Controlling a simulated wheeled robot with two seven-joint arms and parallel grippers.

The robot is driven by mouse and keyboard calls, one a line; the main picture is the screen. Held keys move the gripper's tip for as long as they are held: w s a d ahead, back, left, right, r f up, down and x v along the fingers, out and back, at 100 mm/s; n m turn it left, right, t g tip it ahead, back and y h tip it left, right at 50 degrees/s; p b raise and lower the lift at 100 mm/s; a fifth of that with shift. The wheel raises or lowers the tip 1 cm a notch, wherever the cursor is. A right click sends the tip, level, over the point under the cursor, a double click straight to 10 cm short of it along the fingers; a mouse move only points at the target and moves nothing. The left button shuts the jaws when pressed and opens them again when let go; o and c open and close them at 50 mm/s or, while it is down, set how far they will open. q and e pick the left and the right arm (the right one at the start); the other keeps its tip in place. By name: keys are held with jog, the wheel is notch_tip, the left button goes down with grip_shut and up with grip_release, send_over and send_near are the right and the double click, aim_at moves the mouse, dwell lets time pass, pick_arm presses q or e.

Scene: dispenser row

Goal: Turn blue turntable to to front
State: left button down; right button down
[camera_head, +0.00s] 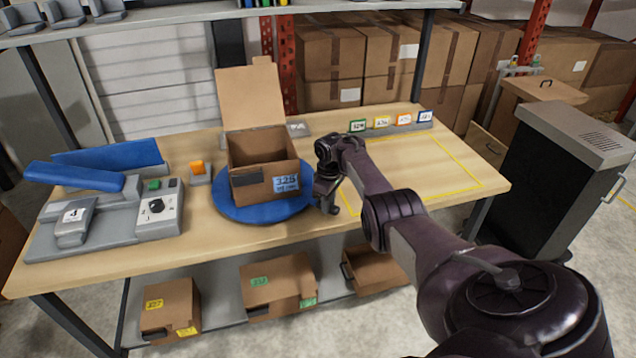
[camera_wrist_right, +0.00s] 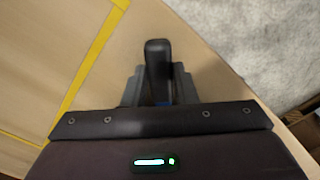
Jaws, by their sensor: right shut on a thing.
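The blue turntable (camera_head: 240,212) is a round disc on the wooden table, left of the middle in the head view. An open cardboard box (camera_head: 258,165) stands on it, its tall flap up at the back and a blue label on the side facing me. My right gripper (camera_head: 328,192) is at the turntable's right edge, shut on the rim. In the right wrist view my gripper (camera_wrist_right: 158,90) points down at the table, and a small patch of blue shows between its dark fingers. The exact contact is hidden. My left gripper is not in view.
A sealer device with a blue arm (camera_head: 75,176) and a control box stand left on the table (camera_head: 400,180). A row of number cards (camera_head: 390,122) stands at the back. A yellow-taped area at right is clear. Cardboard boxes (camera_head: 277,287) sit on the shelf below.

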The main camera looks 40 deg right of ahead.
jog(key=shift+w+d+r, duration=0.1)
jog(key=shift+d+r, duration=0.05)
jog(key=shift+d, duration=0.1)
dwell(0.3)
jog(key=c, duration=1.5)
grip_release()
jog(key=o, duration=0.3)
jog(key=shift+d, duration=0.1)
jog(key=shift+o, duration=0.2)
jog(key=shift+r, duration=0.3)
notch_tip(320, 180, up, 7)
jog(key=shift+f+p, duration=0.1)
jog(key=shift+p, duration=0.55)
